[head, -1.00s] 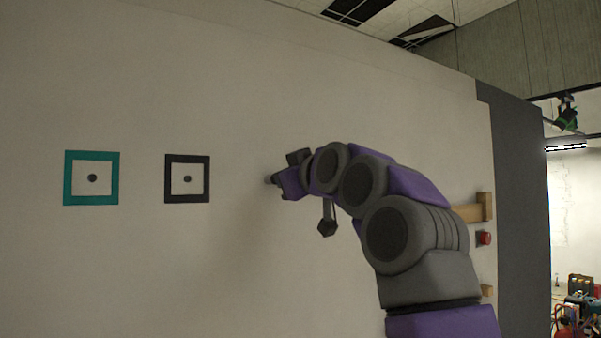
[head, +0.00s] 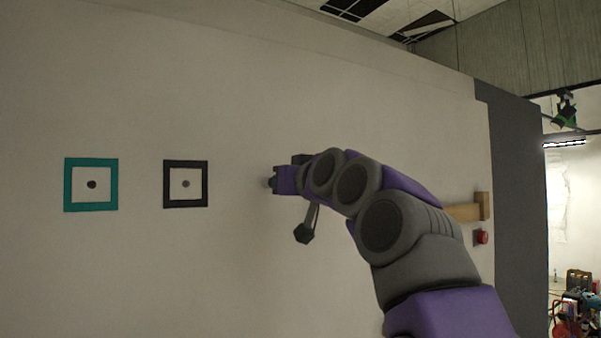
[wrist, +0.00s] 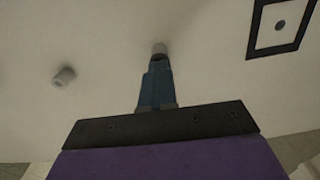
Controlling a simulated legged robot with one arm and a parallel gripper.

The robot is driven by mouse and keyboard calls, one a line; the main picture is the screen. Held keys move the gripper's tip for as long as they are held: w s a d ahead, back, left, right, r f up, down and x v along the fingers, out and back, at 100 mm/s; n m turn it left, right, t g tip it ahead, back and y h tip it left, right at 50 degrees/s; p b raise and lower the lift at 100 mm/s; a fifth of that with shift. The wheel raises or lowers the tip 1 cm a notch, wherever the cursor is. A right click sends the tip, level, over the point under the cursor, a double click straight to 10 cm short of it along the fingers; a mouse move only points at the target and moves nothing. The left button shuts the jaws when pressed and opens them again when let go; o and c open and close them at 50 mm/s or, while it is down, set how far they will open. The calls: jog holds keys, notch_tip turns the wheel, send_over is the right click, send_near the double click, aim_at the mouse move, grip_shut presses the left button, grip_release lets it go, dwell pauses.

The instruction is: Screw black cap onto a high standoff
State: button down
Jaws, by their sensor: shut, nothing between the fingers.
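My gripper (head: 276,181) is at the end of my raised arm, close to the white wall, right of the black square. In the wrist view its blue fingers (wrist: 156,70) are shut. A short pale cylinder (wrist: 159,48) is right at the fingertips, with a dark patch between it and them; whether they touch it is unclear. Another pale stub (wrist: 64,76) stands out of the wall to the left. The black square outline (head: 186,184) has a small dark round piece (head: 186,184) at its centre. I cannot make out which piece is the black cap.
A teal square outline (head: 91,185) with a dark round spot is on the wall at the left. Right of my arm are a wooden block (head: 484,206) and a red knob (head: 481,237). The wall between black square and gripper is clear.

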jog(key=shift+w+a+r+m+p, duration=0.1)
jog(key=shift+a+m+p, duration=0.05)
jog(key=shift+m+p, duration=1.45)
jog(key=shift+m+b, duration=0.3)
jog(key=shift+b, duration=0.05)
